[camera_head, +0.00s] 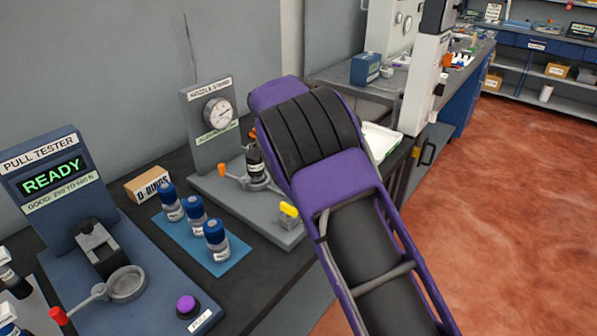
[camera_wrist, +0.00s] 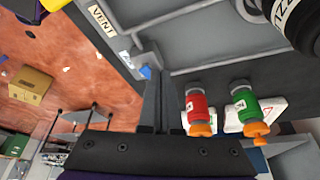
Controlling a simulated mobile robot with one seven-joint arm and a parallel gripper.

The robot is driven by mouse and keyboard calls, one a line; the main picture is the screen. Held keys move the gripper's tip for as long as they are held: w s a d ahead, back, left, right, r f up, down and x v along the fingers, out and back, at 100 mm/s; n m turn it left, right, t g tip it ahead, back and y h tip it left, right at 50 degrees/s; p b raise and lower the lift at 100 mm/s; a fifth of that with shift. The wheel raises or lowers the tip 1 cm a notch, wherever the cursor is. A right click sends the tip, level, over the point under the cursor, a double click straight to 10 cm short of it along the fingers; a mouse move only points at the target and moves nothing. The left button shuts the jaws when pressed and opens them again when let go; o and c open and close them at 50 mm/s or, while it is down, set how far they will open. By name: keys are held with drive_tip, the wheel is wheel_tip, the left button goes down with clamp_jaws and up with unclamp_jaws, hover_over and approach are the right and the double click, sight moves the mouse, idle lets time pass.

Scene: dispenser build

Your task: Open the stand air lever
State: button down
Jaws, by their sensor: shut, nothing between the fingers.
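The nozzle stand (camera_head: 207,134) has a grey back panel with a round gauge (camera_head: 219,111) and a flat grey base (camera_head: 243,208). A yellow lever-like part (camera_head: 289,210) sits at the base's front right; I cannot tell its position. In the wrist view, a yellow part (camera_wrist: 55,4) shows at the top left edge, near the VENT label (camera_wrist: 101,18). A small blue part (camera_wrist: 146,72) lies by the fingertips; I cannot tell whether they touch. My gripper (camera_wrist: 152,64) is shut and empty beside the stand. In the head view my arm hides it.
A bottle (camera_head: 255,163) stands in the stand's holder. Blue-capped bottles (camera_head: 195,213) stand on a blue mat, left of the base. The pull tester (camera_head: 45,182) is further left. Red (camera_wrist: 197,108) and green (camera_wrist: 243,106) bottles are right of my fingers. Red floor (camera_head: 500,190) is open at right.

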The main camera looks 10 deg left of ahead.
drive_tip(key=v, duration=1)
drive_tip(key=shift+d+p, duration=0.25)
drive_tip(key=shift+p, duration=0.05)
drive_tip(key=shift+s+r, duration=0.1)
drive_tip(key=shift+s, duration=0.1)
